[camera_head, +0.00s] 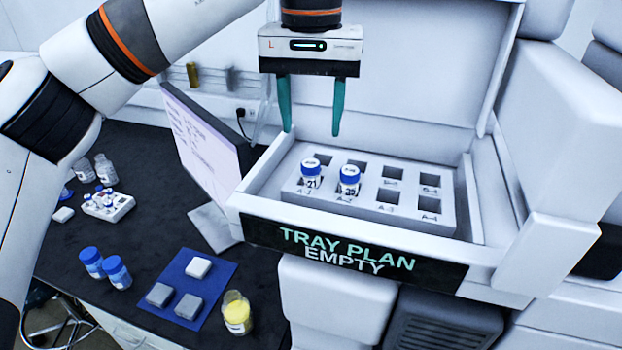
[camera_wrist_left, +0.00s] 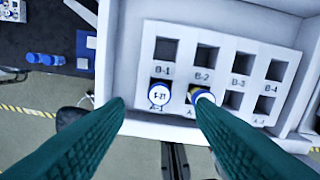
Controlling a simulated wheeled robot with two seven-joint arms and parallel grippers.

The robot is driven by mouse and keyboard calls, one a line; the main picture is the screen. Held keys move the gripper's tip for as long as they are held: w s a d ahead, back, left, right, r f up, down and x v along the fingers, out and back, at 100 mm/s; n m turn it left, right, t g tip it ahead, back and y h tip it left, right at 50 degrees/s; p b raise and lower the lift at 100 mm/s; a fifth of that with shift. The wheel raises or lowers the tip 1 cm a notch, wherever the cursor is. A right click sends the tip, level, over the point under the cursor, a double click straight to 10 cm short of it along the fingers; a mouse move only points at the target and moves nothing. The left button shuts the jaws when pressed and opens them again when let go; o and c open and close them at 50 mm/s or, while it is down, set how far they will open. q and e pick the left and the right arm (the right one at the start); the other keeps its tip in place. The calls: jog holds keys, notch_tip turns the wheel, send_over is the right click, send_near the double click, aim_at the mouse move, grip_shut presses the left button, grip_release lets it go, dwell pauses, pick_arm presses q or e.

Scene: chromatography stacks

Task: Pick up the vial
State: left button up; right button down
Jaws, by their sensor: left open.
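My left gripper (camera_head: 312,132) is open and empty, pointing down above the left part of a pale rack (camera_head: 374,171) in the open drawer. Two blue-capped vials stand in the rack's front row. The left vial (camera_head: 311,170) is in A-1 and the other vial (camera_head: 349,181) is in A-2. In the left wrist view, the A-1 vial (camera_wrist_left: 160,96) appears between the open fingers (camera_wrist_left: 160,104), below their tips. The right finger partly covers the A-2 vial (camera_wrist_left: 199,91) there. The rack's other wells look empty. My right gripper is not in view.
The drawer front (camera_head: 350,256) reads "TRAY PLAN EMPTY", and its raised walls surround the rack. A sign panel (camera_head: 205,135) stands left of it. The dark bench holds a blue mat (camera_head: 180,318), a yellow-filled jar (camera_head: 237,313), blue-capped bottles (camera_head: 115,271) and a small white rack (camera_head: 108,208).

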aim_at(310, 163)
pick_arm(q)
jog(key=shift+a+f, duration=0.1)
jog(key=shift+f, duration=0.5)
jog(key=shift+w+f, duration=0.25)
jog(key=f+p, duration=0.1)
jog(key=f, duration=0.1)
jog(key=s+f+p, duration=0.1)
jog(key=f, duration=0.1)
jog(key=shift+f, duration=0.6)
jog(key=shift+w, duration=0.1)
jog(key=c, duration=1.1)
pick_arm(e)
jog(key=shift+w+r, duration=0.3)
jog(key=shift+r, duration=0.35)
jog(key=shift+w+r, duration=0.3)
jog(key=shift+r, duration=0.3)
